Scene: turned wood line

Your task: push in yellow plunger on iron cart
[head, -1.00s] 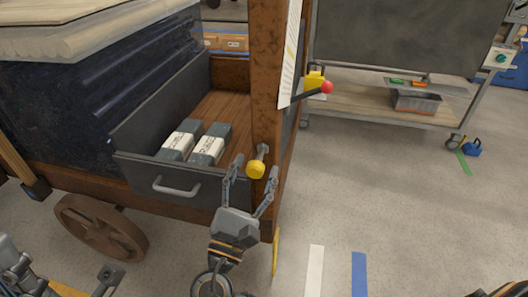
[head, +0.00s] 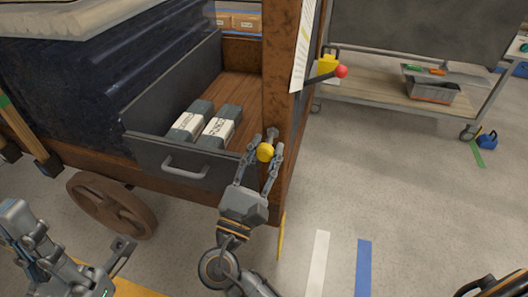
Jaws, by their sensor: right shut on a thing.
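The yellow plunger (head: 265,152) is a round knob on a short metal rod. The rod sticks out of the rusty brown corner post of the iron cart (head: 279,90), and a length of it shows between knob and post. My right gripper (head: 264,153) has a finger on each side of the knob and is shut on it. My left gripper (head: 72,250) is at the lower left, partly cut off by the frame edge, with its fingers spread and nothing between them.
An open grey drawer (head: 160,149) with two labelled blocks is left of the post. A cart wheel (head: 110,205) is below. Floor at right is mostly clear.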

